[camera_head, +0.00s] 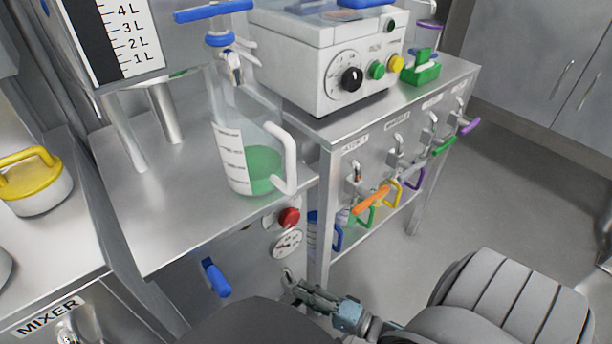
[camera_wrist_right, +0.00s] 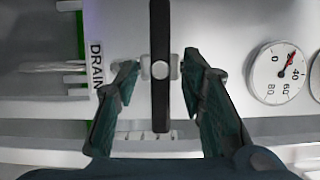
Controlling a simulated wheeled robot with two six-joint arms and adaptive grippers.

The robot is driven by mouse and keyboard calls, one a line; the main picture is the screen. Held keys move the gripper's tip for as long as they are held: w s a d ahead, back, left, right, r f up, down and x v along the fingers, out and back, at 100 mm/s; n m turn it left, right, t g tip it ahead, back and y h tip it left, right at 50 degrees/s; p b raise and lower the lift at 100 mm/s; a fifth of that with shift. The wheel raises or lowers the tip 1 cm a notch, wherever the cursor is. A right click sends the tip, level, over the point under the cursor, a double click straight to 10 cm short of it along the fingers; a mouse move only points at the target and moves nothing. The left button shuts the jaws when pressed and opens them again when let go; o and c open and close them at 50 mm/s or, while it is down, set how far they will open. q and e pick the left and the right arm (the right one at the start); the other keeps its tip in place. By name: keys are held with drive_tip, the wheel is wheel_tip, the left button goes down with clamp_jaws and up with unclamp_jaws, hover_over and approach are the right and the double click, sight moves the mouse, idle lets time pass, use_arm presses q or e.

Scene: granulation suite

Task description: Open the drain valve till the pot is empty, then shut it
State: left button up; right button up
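In the right wrist view a dark, straight lever (camera_wrist_right: 160,105) lies next to a sideways "DRAIN" label (camera_wrist_right: 97,66). The lever spans the picture vertically, with a round pivot and grey fitting at its middle. My right gripper (camera_wrist_right: 160,85) is open around the lever, one finger on each side, with visible gaps. In the head view my right gripper (camera_head: 296,287) is below the round gauge (camera_head: 287,244), near the bench front; I cannot make out the dark lever there. A green strip (camera_wrist_right: 82,35) shows beyond the label. My left gripper is not in view.
A clear jug (camera_head: 232,150) with green liquid stands on the bench under a blue-handled tap (camera_head: 220,38). A red button (camera_head: 289,217) sits above the gauge. A blue handle (camera_head: 216,279) sticks out left of my gripper; coloured valve handles (camera_head: 372,199) are to the right.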

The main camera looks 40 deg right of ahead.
drive_tip(key=v, duration=1.2)
